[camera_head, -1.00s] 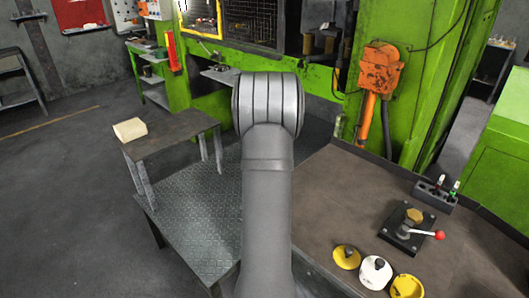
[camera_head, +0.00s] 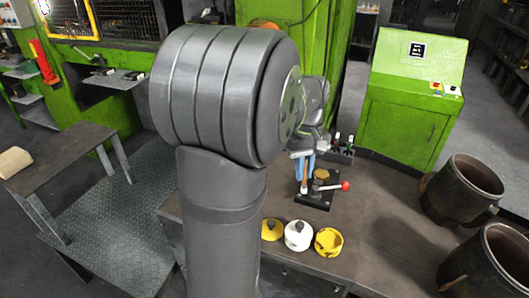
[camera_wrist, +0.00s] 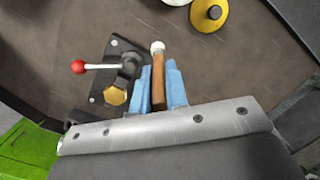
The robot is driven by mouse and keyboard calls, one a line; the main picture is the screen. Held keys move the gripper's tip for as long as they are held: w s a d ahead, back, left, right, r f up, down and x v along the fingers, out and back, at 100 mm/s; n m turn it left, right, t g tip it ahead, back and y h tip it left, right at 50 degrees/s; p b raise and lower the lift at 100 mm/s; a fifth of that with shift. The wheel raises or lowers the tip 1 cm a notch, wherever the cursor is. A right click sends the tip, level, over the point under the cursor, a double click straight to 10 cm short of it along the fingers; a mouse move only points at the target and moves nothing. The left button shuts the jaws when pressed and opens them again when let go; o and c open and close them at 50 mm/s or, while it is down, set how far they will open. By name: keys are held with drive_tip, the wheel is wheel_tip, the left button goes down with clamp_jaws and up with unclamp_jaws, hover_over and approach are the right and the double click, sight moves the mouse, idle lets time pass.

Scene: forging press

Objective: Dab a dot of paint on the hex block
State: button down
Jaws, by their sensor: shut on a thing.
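The hex block (camera_head: 322,174) is brass-coloured and sits in a dark clamp fixture (camera_head: 318,200) with a red-ball lever. In the wrist view the hex block (camera_wrist: 115,96) is left of my gripper (camera_wrist: 159,70). My gripper's blue fingers are shut on a dauber (camera_wrist: 158,90) with a brown wooden handle and a pale round tip. The tip points away from the gripper, beside the fixture and apart from the hex block in that view. In the head view my gripper (camera_head: 303,168) is at the fixture, partly hidden by my arm. Height above the bench is unclear.
A yellow pot (camera_head: 271,230), a white pot (camera_head: 298,236) and another yellow pot (camera_head: 328,241) stand at the bench's front edge. A dark holder (camera_head: 341,154) with several markers is behind the fixture. Two dark barrels (camera_head: 462,190) stand at right.

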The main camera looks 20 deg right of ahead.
drive_tip(key=s+d+r, duration=0.1)
drive_tip(key=s, duration=1.1)
drive_tip(key=shift+g, duration=0.4)
drive_tip(key=shift+w+d+x, duration=0.1)
drive_tip(key=shift+w+x, duration=0.05)
drive_tip(key=shift+x, duration=0.8)
drive_tip(key=shift+w+d+x, duration=0.1)
drive_tip(key=shift+w+x, duration=0.1)
drive_tip(key=shift+x, duration=0.8)
drive_tip(key=shift+w+d+x, duration=0.1)
drive_tip(key=shift+w+x, duration=0.05)
drive_tip(key=shift+x, duration=0.8)
drive_tip(key=shift+x, duration=0.75)
drive_tip(key=shift+w, duration=0.15)
drive_tip(key=s+v, duration=0.1)
drive_tip(key=v, duration=0.6)
drive_tip(key=shift+s+a, duration=0.2)
drive_tip(key=shift+r, duration=0.1)
